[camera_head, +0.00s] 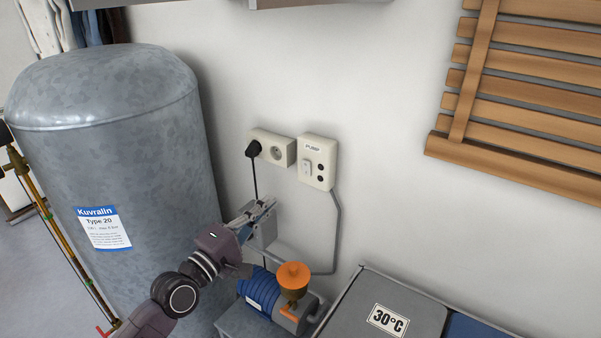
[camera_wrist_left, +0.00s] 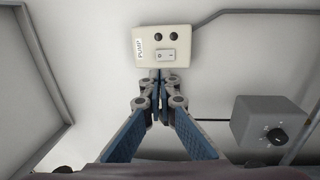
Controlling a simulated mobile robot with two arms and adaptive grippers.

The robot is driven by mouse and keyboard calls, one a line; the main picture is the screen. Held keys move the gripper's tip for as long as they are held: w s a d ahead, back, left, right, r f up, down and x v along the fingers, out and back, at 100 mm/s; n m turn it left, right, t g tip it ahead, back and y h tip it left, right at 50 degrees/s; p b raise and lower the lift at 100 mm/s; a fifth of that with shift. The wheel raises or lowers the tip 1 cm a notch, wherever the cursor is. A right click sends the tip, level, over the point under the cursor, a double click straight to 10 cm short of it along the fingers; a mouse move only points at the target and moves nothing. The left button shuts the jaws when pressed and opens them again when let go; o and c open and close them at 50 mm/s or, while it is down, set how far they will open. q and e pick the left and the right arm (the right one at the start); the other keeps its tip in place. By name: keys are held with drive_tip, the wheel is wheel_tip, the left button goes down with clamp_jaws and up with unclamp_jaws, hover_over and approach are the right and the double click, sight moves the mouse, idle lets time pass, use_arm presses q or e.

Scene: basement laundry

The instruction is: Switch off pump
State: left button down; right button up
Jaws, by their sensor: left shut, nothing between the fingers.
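The pump switch box (camera_head: 317,163) is a cream box labelled PUMP on the white wall, with a white rocker switch (camera_head: 308,166) and two dark round parts. In the left wrist view the box (camera_wrist_left: 149,41) is straight ahead, with its rocker (camera_wrist_left: 166,55) just beyond my fingertips. My left gripper (camera_head: 270,203) is shut and empty, below and left of the box in the head view. It also shows in the left wrist view (camera_wrist_left: 160,78). I cannot tell whether the tips touch the box. The blue pump (camera_head: 262,290) with an orange cap stands below. My right gripper is not in view.
A large grey tank (camera_head: 110,130) stands close on the left. A socket (camera_head: 277,153) with a black plug is left of the switch box. A grey box with a black knob (camera_wrist_left: 275,136) is nearby. A 30°C bin (camera_head: 390,300) and wooden slats (camera_head: 520,90) are on the right.

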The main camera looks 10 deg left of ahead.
use_arm(q)
drive_tip(key=shift+w, duration=0.1)
drive_tip(key=p, duration=0.1)
approach(307, 166)
drive_tip(key=x, duration=0.7)
drive_tip(key=shift+r, duration=0.15)
drive_tip(key=shift+w+r+p, duration=0.2)
drive_tip(key=shift+r+p, duration=0.1)
drive_tip(key=shift+p, duration=0.8)
drive_tip(key=shift+f+g+p, duration=0.1)
drive_tip(key=shift+g+p, duration=0.2)
drive_tip(key=shift+f+b, duration=0.15)
drive_tip(key=shift+b, duration=0.15)
